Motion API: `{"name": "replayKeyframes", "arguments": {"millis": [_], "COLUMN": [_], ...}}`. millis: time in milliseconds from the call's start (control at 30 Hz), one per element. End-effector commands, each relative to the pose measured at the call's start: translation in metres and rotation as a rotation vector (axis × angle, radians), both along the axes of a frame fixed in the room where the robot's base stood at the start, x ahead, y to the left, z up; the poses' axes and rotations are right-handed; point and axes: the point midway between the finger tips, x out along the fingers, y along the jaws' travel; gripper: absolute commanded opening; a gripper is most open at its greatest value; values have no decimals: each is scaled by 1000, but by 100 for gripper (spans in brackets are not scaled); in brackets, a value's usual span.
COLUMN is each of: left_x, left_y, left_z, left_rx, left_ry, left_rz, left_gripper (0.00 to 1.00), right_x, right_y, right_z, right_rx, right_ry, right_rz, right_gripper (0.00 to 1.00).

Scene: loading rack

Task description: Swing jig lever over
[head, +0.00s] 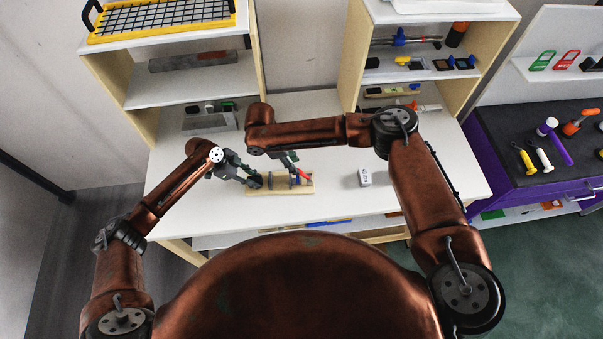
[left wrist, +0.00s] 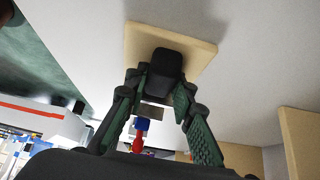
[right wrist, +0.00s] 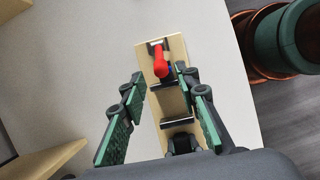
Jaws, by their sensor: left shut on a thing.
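The jig is a pale wooden board (head: 265,190) on the white table, also in the left wrist view (left wrist: 204,48) and right wrist view (right wrist: 178,47). It carries metal brackets, a black block (left wrist: 168,64) at one end and a lever with a red handle (right wrist: 160,62) and blue part. The red handle also shows in the head view (head: 304,175). My left gripper (left wrist: 160,80) is shut on the black block at the board's left end. My right gripper (right wrist: 160,76) is open above the board, its fingers either side of the lever, apparently not gripping it.
A small white box (head: 365,177) stands on the table right of the jig. Shelves with tools rise behind on both sides. A purple bench (head: 520,185) with tools stands at the far right. The table between box and right edge is clear.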

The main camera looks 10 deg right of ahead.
Motion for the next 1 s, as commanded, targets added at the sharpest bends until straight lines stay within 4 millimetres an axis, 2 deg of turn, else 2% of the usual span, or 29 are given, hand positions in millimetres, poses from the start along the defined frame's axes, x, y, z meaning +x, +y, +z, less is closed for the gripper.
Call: {"name": "replayKeyframes", "arguments": {"millis": [100, 700, 1000], "left_x": [0, 0, 0], "left_y": [0, 0, 0], "left_z": [0, 0, 0], "left_rx": [0, 0, 1], "left_ry": [-1, 0, 0], "left_rz": [1, 0, 0], "left_gripper": [0, 0, 0], "right_x": [1, -2, -2], "right_y": [14, -13, -18], "right_z": [2, -51, -62], "right_rx": [-88, -85, -84], "right_ry": [6, 11, 10], "right_rz": [2, -1, -1], "right_gripper": [29, 29, 29]}}
